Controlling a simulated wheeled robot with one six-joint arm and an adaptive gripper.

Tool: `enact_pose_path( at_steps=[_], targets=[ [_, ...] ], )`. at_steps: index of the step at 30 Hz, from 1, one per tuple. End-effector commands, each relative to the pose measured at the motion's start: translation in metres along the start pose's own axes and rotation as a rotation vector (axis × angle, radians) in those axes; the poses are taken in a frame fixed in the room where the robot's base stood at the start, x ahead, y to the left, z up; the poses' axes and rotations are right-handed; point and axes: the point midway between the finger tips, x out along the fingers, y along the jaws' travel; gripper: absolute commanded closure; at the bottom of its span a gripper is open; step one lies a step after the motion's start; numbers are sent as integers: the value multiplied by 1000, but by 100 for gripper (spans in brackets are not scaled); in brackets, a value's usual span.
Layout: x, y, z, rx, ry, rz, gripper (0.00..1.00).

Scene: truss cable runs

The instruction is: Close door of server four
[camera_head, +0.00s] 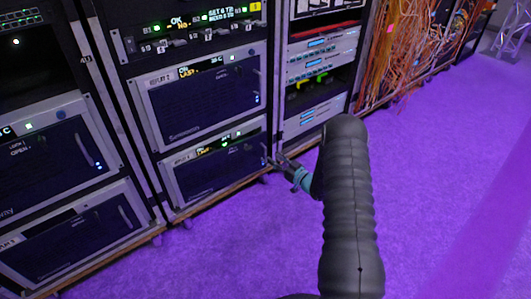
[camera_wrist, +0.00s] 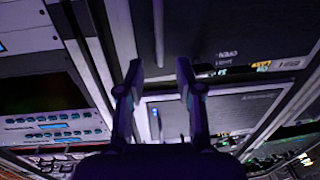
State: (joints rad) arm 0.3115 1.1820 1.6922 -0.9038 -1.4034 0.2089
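Dark server doors with silver frames show in the head view; I cannot read which one is server four. My gripper (camera_head: 276,162) is at the right edge of the lowest door (camera_head: 215,168) in the middle rack. This door looks about flush with its frame. In the wrist view, my gripper (camera_wrist: 160,68) has its two fingers apart with nothing clearly held. A grey upright bar, seemingly a door handle (camera_wrist: 158,30), shows beyond the fingertips on a dark door (camera_wrist: 230,30). I cannot tell whether the fingers touch it.
Another server door (camera_head: 205,98) is above it in the same rack. The left rack holds more doors (camera_head: 55,155). The rack to the right has patch panels (camera_head: 318,57); orange cables (camera_head: 395,50) hang farther right. Purple floor (camera_head: 440,180) is clear at the right.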

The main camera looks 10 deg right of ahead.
Motion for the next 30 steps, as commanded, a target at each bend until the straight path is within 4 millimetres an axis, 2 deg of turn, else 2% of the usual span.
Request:
enact_pose_path(
  at_steps=[3,10,15,23,24,28,30],
  targets=[
    [22,-1,1,0,0,-2,64],
    [53,-1,0,0,0,-2,64],
    [62,0,0,0,0,0,64],
    [63,0,0,0,-1,1,64],
    [63,0,0,0,-1,1,67],
    [63,0,0,0,0,1,99],
    [63,0,0,0,0,0,100]
  ],
)
